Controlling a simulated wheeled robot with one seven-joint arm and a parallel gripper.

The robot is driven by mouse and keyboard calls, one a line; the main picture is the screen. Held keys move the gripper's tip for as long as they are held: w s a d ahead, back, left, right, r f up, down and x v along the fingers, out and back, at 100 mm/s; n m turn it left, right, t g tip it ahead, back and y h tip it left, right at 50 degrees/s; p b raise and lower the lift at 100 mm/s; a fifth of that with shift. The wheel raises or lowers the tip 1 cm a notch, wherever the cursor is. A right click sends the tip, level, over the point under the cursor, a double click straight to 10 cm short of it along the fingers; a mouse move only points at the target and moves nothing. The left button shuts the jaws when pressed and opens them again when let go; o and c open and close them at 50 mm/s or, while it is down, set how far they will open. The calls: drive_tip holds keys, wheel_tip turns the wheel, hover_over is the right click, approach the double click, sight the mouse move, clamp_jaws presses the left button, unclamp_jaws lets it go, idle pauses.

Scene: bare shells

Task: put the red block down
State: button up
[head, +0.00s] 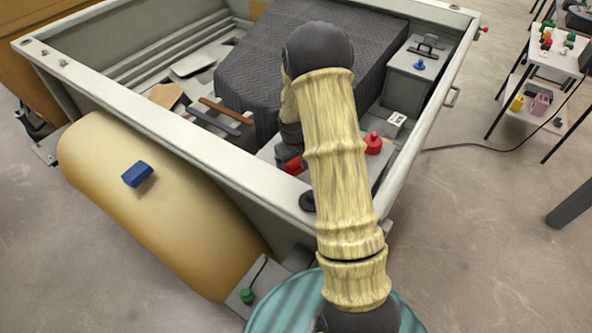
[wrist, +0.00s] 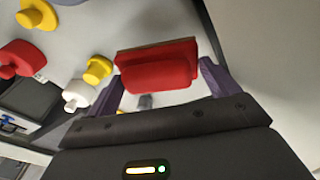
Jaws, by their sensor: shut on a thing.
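The red block (wrist: 157,68) sits between the two purple fingers of my gripper (wrist: 160,80) in the wrist view. My gripper is shut on it. In the head view the red block (head: 292,165) shows beside my arm, inside the near side of the large grey open shell. My arm hides part of it and most of the gripper there. I cannot tell whether the block touches the surface below.
A red knob-like part (head: 373,144) stands right of my arm. Yellow (wrist: 97,70) and white (wrist: 76,94) parts stand left of the block in the wrist view. The shell's pale rim (head: 185,138) surrounds the area. A blue block (head: 137,174) lies on a tan rounded shell (head: 170,215).

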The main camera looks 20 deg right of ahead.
sight(296, 167)
drive_tip(key=shift+f, duration=0.7)
drive_tip(key=shift+f, duration=0.15)
drive_tip(key=shift+s+p+x, duration=0.15)
drive_tip(key=shift+p+x, duration=0.3)
drive_tip(key=shift+x, duration=0.5)
drive_tip(key=shift+s+p+x, duration=0.2)
drive_tip(key=shift+p+x, duration=0.2)
drive_tip(key=shift+x, duration=0.55)
drive_tip(key=o, duration=1.1)
drive_tip(key=shift+a+f, duration=0.1)
drive_tip(key=shift+a, duration=0.1)
drive_tip(key=b+v, duration=0.3)
drive_tip(key=v, duration=0.9)
